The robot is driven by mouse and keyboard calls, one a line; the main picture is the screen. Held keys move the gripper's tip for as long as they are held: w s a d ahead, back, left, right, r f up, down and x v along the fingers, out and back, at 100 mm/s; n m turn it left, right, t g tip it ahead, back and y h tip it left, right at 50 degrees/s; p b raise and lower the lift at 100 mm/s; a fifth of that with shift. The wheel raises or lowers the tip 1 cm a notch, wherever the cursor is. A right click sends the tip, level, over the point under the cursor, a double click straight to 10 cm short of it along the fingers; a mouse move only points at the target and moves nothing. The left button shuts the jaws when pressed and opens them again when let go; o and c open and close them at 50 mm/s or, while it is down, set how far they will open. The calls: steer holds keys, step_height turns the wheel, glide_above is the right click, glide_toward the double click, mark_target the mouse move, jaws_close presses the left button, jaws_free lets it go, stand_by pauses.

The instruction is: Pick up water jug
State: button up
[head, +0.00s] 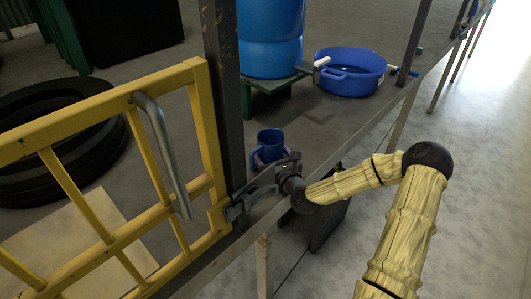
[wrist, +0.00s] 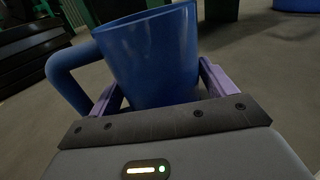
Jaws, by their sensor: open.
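The water jug is a blue open-topped jug (head: 270,142) with a side handle. In the head view it shows just right of the dark upright post, with my gripper (head: 268,160) at its lower part. In the wrist view the jug (wrist: 152,58) fills the upper middle, its handle on the left. My gripper's purple fingers (wrist: 160,92) are open, one on each side of the jug's lower body. The jug's base is hidden behind the gripper's dark front edge. I cannot tell whether either finger touches it.
A yellow barred gate (head: 100,236) and a dark post (head: 226,100) stand close left of the gripper. A large blue barrel (head: 270,40) and a blue tub (head: 350,75) are behind. Black coils (head: 55,150) lie at left. Grey floor (head: 440,150) is open at right.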

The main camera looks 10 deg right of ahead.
steer(key=shift+x, duration=1.1)
steer(key=shift+s, duration=0.15)
steer(key=shift+d, duration=0.1)
steer(key=shift+c, duration=0.9)
steer(key=c, duration=0.6)
